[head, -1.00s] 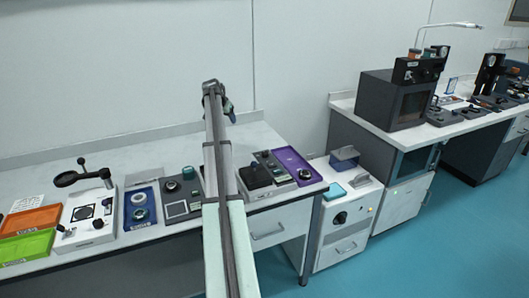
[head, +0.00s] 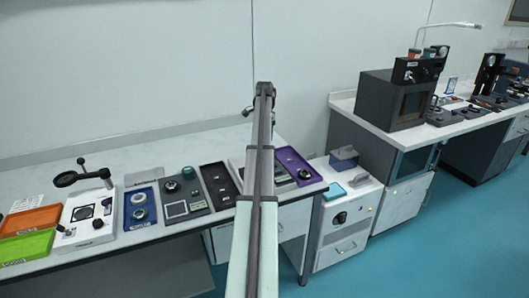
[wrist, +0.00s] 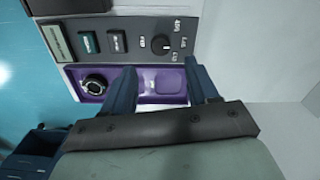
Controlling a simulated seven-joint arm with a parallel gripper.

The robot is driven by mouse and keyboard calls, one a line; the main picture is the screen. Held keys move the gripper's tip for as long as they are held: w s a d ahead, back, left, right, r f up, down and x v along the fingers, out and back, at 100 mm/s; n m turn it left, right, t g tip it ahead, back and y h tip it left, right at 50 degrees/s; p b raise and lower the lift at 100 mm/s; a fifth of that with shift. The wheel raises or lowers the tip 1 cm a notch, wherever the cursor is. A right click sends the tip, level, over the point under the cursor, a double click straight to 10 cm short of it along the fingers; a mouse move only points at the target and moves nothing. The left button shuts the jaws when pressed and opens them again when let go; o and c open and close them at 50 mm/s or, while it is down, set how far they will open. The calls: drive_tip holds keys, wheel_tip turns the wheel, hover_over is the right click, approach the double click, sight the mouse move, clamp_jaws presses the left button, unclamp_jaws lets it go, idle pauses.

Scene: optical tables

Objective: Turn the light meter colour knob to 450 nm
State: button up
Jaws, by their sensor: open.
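The light meter's grey panel (wrist: 85,22) fills the upper part of the wrist view. Its round black colour knob (wrist: 160,43) has several small white labels around it, which are too small to read surely. A pale mark shows on the knob; I cannot tell which label it points to. My gripper (wrist: 162,75) is open and empty. Its two dark blue fingers stand apart over the purple tray, below the knob in the picture and not touching it. In the head view my arm hides most of the meter and the gripper.
The purple tray (wrist: 179,98) adjoins the panel and holds a round black part (wrist: 95,86). Two buttons, one green (wrist: 89,42) and one dark (wrist: 116,41), sit left of the knob. The bench is bare at right (wrist: 270,75). Other instruments stand left of my arm in the head view.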

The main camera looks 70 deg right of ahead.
wheel_tip(320, 180, down, 9)
drive_tip(key=shift+r, duration=0.1)
idle(0.3)
drive_tip(key=c, duration=1)
